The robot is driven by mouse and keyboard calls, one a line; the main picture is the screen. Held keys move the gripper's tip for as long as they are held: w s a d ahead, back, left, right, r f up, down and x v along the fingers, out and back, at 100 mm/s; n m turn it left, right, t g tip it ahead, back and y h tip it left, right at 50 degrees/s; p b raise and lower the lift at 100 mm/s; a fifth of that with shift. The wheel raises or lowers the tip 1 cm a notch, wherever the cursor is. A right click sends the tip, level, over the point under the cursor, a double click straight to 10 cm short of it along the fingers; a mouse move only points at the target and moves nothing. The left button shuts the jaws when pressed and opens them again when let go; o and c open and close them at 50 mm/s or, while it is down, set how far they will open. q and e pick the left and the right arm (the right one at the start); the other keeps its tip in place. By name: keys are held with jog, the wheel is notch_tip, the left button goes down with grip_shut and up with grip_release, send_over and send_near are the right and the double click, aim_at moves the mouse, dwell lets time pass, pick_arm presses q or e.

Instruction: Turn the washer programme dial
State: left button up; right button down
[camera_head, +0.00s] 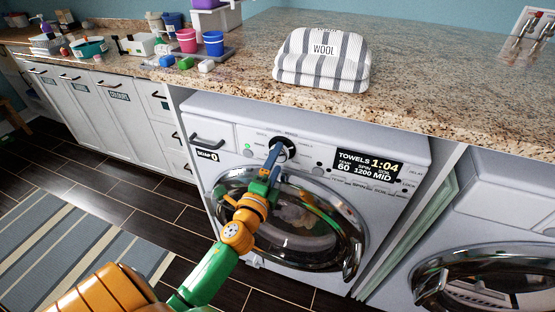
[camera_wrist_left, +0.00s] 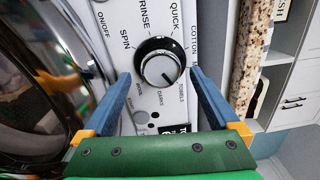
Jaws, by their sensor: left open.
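The washer programme dial (camera_head: 287,147) is a round black knob with a silver face on the white washer's front panel. In the left wrist view the dial (camera_wrist_left: 153,62) is ringed by words such as SPIN, RINSE, QUICK, COTTON, TOWELS and DARKS. A light mark on its face points toward the lower right, near TOWELS. My left gripper (camera_head: 275,158) is open, with its blue fingers pointing at the dial. In the wrist view its fingertips (camera_wrist_left: 160,76) lie either side of the dial's lower part, with gaps showing. I cannot tell the depth exactly. My right gripper is not in view.
The washer display (camera_head: 368,165) reads TOWELS, 1:04, 60, 1200, MID. The round glass door (camera_head: 335,245) is below the panel, partly behind my arm. A granite counter (camera_head: 430,75) overhangs above, bearing a striped WOOL bundle (camera_head: 322,60). A second machine (camera_head: 500,220) stands at right.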

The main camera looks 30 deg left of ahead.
pick_arm(q)
jog(key=b+v, duration=0.1)
jog(key=v, duration=0.4)
jog(key=shift+s, duration=0.3)
jog(key=shift+f, duration=0.1)
jog(key=s+d+f+n+g+h, duration=0.1)
jog(key=s+d+f+n+g, duration=0.2)
jog(key=f, duration=0.8)
jog(key=s+d+f+n+g+h, duration=0.1)
jog(key=s+f+n+g, duration=0.2)
jog(key=f, duration=0.7)
jog(key=s+d+f+n+g+h, duration=0.15)
jog(key=s+f+g, duration=0.3)
jog(key=f, duration=0.65)
jog(key=s+d+f+n+g, duration=0.1)
jog(key=s+f+n+g, duration=0.2)
jog(key=s, duration=0.8)
jog(key=s+d+f+n+g, duration=0.2)
jog(key=s+f+n+g, duration=0.1)
jog(key=s+f, duration=0.5)
jog(key=s+h, duration=0.1)
jog(key=s, duration=0.2)
